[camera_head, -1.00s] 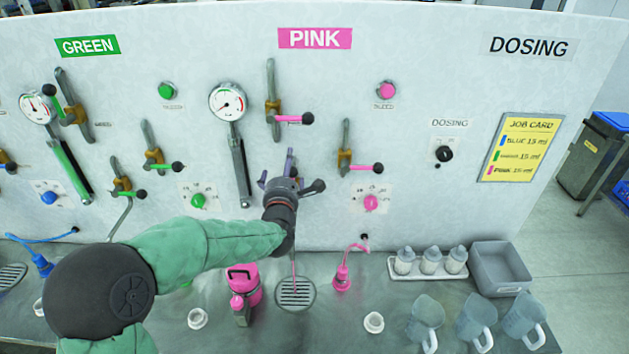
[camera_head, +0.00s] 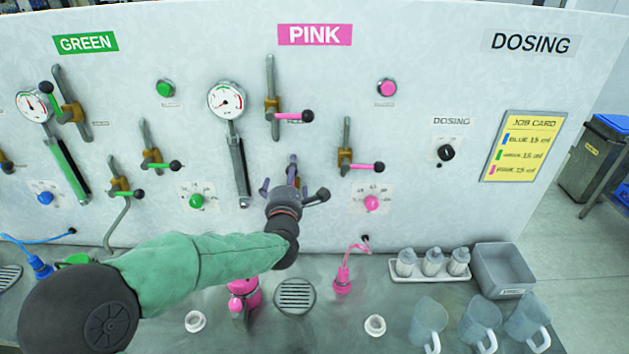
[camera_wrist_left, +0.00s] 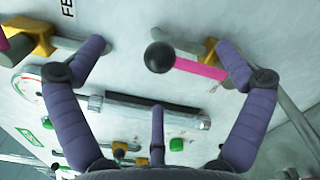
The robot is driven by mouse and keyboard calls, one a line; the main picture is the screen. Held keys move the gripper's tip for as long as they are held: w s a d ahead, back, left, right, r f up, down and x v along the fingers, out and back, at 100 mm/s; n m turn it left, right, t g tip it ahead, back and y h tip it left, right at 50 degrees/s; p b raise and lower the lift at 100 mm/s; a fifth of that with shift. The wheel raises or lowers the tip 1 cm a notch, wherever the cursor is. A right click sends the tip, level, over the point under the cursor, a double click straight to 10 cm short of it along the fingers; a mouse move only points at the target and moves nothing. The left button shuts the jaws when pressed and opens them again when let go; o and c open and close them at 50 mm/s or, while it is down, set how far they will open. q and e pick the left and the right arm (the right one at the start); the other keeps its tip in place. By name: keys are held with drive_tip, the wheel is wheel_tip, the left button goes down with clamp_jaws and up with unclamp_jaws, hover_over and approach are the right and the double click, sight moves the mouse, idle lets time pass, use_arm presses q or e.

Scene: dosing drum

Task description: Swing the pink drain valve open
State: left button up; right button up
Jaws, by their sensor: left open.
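The pink drain valve is hidden behind my left gripper in the head view. In the left wrist view what appears to be this valve shows a pink lever (camera_wrist_left: 200,70) with a black ball knob (camera_wrist_left: 160,57) and a brass body (camera_wrist_left: 210,48). My left gripper (camera_head: 292,180) is in front of the panel below the pink feed valve (camera_head: 273,104). In the left wrist view its fingers (camera_wrist_left: 165,62) are spread open, with the knob and lever showing between them. The right finger overlaps the lever's base end; contact cannot be told. My right gripper is not in view.
A gauge (camera_head: 226,100) with a sight tube (camera_head: 240,172) is left of the gripper. Another pink-handled valve (camera_head: 346,160) is close on the right.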

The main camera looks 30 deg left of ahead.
use_arm(q)
drive_tip(key=v, duration=0.6)
drive_tip(key=shift+s+d, duration=0.2)
idle(0.4)
